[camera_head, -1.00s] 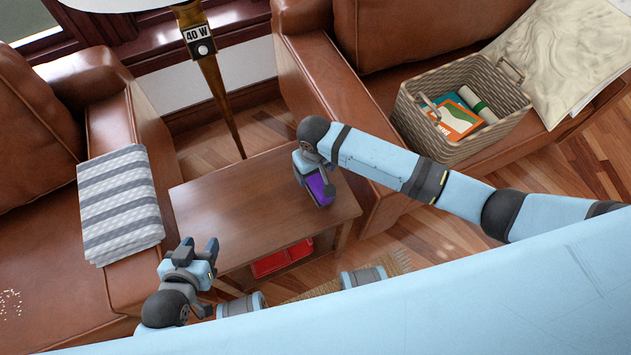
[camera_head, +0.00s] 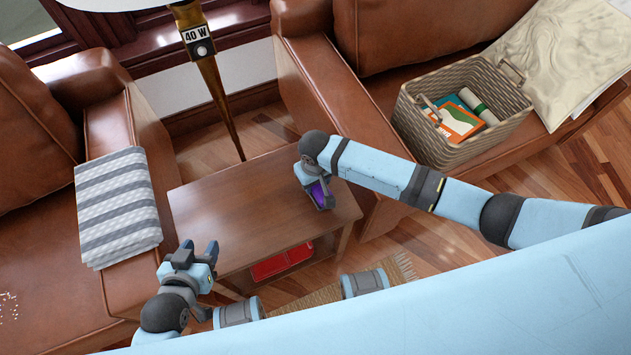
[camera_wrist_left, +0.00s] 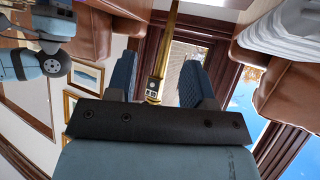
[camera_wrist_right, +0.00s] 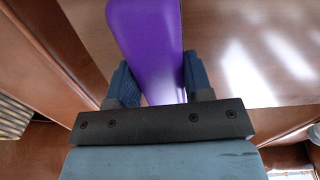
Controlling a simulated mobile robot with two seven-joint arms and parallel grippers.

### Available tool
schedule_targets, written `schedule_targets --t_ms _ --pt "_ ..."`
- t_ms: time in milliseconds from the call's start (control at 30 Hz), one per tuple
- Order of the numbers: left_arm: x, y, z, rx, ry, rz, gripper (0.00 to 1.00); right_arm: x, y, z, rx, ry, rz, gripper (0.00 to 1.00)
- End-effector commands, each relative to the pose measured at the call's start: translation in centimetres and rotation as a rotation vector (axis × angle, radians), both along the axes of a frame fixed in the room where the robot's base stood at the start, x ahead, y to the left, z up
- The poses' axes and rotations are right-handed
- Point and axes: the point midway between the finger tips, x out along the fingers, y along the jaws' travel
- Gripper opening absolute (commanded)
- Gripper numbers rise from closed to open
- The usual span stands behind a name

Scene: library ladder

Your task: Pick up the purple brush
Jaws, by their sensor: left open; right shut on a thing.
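The purple brush (camera_head: 319,193) is at the right end of the wooden side table (camera_head: 240,195), mostly covered by my right gripper in the head view. In the right wrist view the brush (camera_wrist_right: 150,45) is a smooth purple shape between the two fingers. My right gripper (camera_head: 322,204) is shut on it, close over the tabletop; whether the brush touches the table I cannot tell. My left gripper (camera_head: 200,250) is open and empty beside the table's front left corner. In the left wrist view its fingers (camera_wrist_left: 157,85) stand apart with nothing between them.
A lamp pole (camera_head: 222,110) stands behind the table. Leather armchairs flank it, the left one with a striped blanket (camera_head: 118,207). A wicker basket (camera_head: 440,150) with books is on the right chair. A red item (camera_head: 282,263) lies under the tabletop. The table's middle is bare.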

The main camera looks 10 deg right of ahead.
Motion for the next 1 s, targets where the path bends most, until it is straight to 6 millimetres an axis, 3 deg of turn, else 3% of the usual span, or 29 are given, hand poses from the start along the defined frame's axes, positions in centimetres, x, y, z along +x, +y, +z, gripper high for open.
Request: schedule_targets --t_ms 167,333,700,1000 --pt "0.0 0.0 0.2 -0.001 0.001 0.0 0.48 0.0 0.0 0.8 0.001 -0.001 0.0 0.2" --pt "-0.1 0.0 0.6 -0.002 0.005 0.002 0.48 0.1 0.0 3.1 0.002 -0.003 0.0 0.2" --pt "-0.3 0.2 1.1 -0.006 0.03 0.01 0.48 0.1 0.1 13.1 0.003 -0.003 0.001 0.2" --pt "-0.2 0.2 1.4 -0.016 0.04 0.021 0.48 0.1 0.1 18.7 0.002 -0.002 0.0 0.2"
